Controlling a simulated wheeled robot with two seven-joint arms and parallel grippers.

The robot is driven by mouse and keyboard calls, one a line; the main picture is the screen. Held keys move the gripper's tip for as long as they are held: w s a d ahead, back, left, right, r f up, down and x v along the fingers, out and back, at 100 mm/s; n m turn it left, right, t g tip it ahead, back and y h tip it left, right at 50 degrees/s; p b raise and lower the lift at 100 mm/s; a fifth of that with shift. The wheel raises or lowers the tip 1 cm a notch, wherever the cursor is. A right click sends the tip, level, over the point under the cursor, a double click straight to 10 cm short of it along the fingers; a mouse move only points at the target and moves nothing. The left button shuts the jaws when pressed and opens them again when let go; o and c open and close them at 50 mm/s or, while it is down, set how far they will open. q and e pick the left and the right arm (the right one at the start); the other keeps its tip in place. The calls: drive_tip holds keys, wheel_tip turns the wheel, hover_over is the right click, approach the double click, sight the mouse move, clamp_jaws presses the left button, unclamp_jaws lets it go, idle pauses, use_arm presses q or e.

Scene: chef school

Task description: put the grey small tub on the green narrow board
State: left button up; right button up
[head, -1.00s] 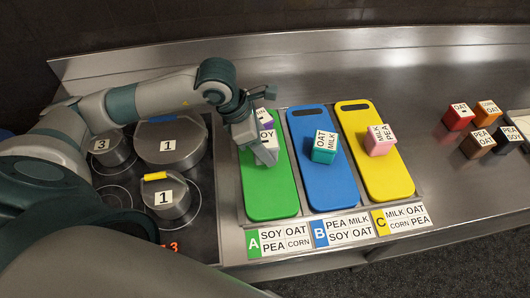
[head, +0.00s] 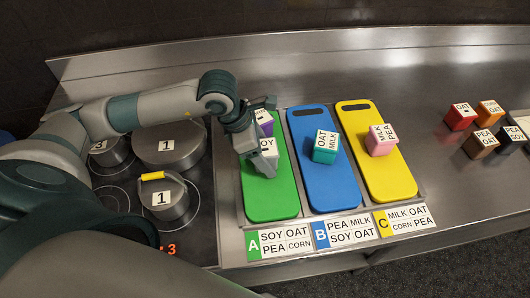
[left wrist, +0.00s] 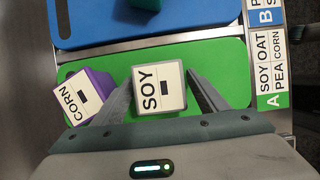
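The grey small tub (left wrist: 159,88), labelled SOY on top, is between the fingers of my left gripper (left wrist: 160,85) in the left wrist view. The fingers lie close against its two sides, shut on it. In the head view the tub (head: 267,147) is upright over the middle of the green narrow board (head: 270,205), below my left gripper (head: 262,162). I cannot tell whether its base touches the board. The green board also shows in the left wrist view (left wrist: 220,65). My right gripper is not in view.
A purple tub (left wrist: 74,99) labelled CORN stands on the green board beside the grey one. The blue board (head: 330,190) holds a teal tub (head: 325,151); the yellow board (head: 388,185) holds a pink one (head: 379,146). Pots (head: 172,198) stand left. The green board's near end is clear.

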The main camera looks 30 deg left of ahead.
use_arm(q)
drive_tip(key=shift+r, duration=0.15)
drive_tip(key=shift+a+r, duration=0.1)
drive_tip(key=b+v, duration=0.3)
drive_tip(key=v, duration=0.8)
drive_tip(key=shift+r+b, duration=0.3)
drive_tip(key=shift+r, duration=0.1)
